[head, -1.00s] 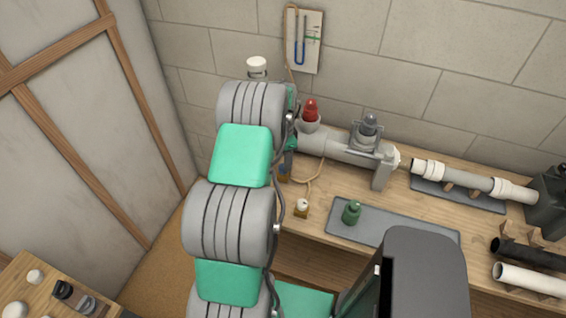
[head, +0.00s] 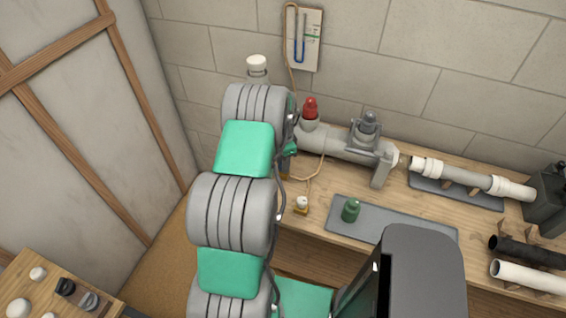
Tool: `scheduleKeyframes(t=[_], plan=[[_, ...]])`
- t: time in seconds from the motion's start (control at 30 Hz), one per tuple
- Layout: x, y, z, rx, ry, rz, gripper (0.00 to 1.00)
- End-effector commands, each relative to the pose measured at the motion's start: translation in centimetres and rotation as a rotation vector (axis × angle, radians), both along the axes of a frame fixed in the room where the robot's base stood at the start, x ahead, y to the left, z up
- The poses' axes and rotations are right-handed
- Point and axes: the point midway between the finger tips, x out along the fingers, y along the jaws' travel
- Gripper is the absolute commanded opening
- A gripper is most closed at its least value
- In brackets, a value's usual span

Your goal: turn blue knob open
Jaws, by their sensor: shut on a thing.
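My arm hangs down the middle-left of the head view and covers the left end of the grey pipe assembly (head: 345,146). Only a small green part of my gripper (head: 289,150) shows past the arm, at that left end. Its fingertips are hidden. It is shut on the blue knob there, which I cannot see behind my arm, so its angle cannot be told.
A red knob (head: 310,108) and a grey valve cap (head: 367,124) top the assembly. A tan cord, a small white-topped piece (head: 302,203) and a green bottle (head: 351,210) on a grey mat (head: 400,229) are nearby.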

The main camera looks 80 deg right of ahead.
Motion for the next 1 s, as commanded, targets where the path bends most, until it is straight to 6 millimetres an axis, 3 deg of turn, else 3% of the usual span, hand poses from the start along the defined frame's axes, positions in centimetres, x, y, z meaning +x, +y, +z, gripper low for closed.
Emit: scheduleKeyframes(t=[0.17, 0.57, 1.0], plan=[[0.03, -0.03, 0.04, -0.001, -0.001, 0.001, 0.0], [0.04, -0.06, -0.08, -0.001, -0.001, 0.034, 0.0], [0.05, -0.09, -0.33, -0.003, 0.0, 0.322, 0.0]])
